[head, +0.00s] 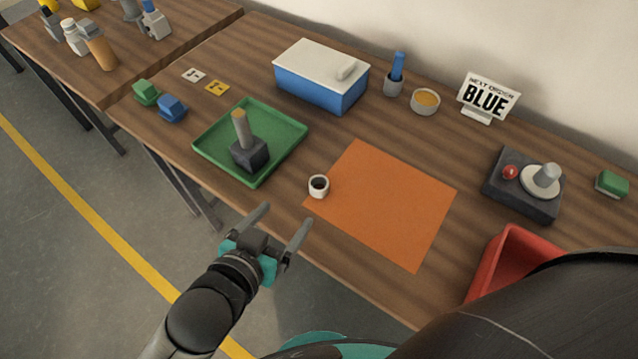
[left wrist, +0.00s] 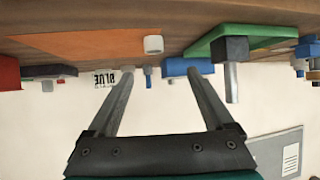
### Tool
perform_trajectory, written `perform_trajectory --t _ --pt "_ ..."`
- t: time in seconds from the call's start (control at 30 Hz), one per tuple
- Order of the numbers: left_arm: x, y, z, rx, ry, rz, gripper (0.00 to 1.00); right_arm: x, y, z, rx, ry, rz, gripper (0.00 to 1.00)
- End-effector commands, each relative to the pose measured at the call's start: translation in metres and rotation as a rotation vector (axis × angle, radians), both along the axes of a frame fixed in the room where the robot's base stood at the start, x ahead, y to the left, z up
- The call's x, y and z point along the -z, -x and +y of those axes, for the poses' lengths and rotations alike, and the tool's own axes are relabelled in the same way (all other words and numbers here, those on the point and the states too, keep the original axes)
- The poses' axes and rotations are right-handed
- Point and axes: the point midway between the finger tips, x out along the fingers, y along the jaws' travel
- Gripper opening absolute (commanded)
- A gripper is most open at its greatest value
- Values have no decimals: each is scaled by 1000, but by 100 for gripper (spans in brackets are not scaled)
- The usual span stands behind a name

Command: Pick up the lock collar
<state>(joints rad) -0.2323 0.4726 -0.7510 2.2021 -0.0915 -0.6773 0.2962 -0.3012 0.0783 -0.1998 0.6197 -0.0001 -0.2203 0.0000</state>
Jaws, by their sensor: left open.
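The lock collar (head: 318,186) appears to be the small white ring with a dark hole, standing on the wooden table at the left edge of the orange mat (head: 385,205). It also shows in the left wrist view (left wrist: 153,44), where the scene looks upside down. My left gripper (head: 284,216) is open and empty at the table's front edge, short of the collar and apart from it. In the left wrist view the collar appears between the lines of the two fingers (left wrist: 160,72), beyond their tips. My right gripper is not in view.
A green tray (head: 205,150) holding a dark block with an upright peg stands left of the collar. A blue box with a white lid (head: 320,75) is behind. A red bin (head: 488,262) and a dark fixture (head: 520,190) are at right. The mat is bare.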

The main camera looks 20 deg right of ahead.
Motion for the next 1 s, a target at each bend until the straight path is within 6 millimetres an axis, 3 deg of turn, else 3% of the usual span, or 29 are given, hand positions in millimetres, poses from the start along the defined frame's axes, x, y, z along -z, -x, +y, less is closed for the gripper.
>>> perform_trajectory --t 0.17,0.53,1.0 --pt "6 -6 -14 28 17 -18 86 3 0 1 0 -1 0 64" --pt "38 -50 -52 26 16 -16 86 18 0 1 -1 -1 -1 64" --pt "58 -75 -75 26 16 -16 86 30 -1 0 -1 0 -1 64"
